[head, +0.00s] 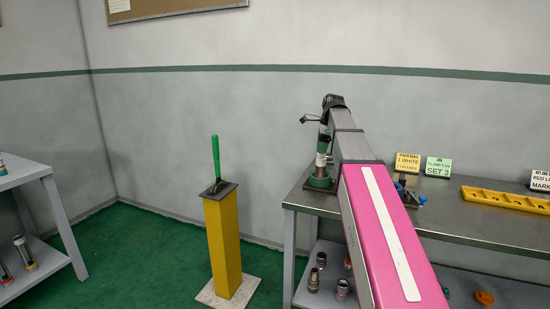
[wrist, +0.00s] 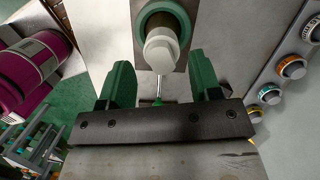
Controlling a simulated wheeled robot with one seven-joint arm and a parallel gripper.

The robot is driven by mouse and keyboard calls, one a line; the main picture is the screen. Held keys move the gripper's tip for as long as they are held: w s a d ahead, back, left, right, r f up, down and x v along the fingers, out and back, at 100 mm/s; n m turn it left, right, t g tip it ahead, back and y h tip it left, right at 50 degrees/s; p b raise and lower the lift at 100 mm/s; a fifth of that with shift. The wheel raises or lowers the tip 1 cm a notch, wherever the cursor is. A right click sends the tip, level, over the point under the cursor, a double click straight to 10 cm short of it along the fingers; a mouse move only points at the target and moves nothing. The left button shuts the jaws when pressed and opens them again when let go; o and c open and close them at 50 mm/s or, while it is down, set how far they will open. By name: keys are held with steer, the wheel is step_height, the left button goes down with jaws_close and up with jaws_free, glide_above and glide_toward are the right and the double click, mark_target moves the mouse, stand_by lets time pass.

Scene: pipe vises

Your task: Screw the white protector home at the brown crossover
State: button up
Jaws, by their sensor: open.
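A white rounded piece, which looks like the white protector (wrist: 161,50), stands in the wrist view just beyond the gap between my fingertips. It sits over a green ring base (wrist: 143,38) on a dark plate. My gripper (wrist: 158,86) has two green fingers spread apart with nothing held between them. In the head view my gripper (head: 323,135) is above a pale upright piece (head: 321,160) on the green base (head: 319,181) at the bench's left end. I cannot make out a brown crossover, nor whether the white piece is threaded onto anything.
The steel bench (head: 470,220) carries a "1 WHITE" sign (head: 408,162), a green sign (head: 438,167) and a yellow rack (head: 505,199). Pipe fittings (head: 342,289) stand on its lower shelf. A yellow post (head: 223,245) with a green handle (head: 215,156) stands left of it. Green floor lies between.

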mark_target(321, 159)
steer(key=m+t, duration=0.1)
steer(key=m, duration=0.4)
steer(key=shift+m, duration=0.3)
steer(key=shift+f, duration=0.15)
steer(key=shift+x, duration=0.95)
steer(key=shift+s+d, duration=0.1)
steer(key=shift+d, duration=0.1)
steer(key=c, duration=0.9)
steer(key=shift+c, duration=0.2)
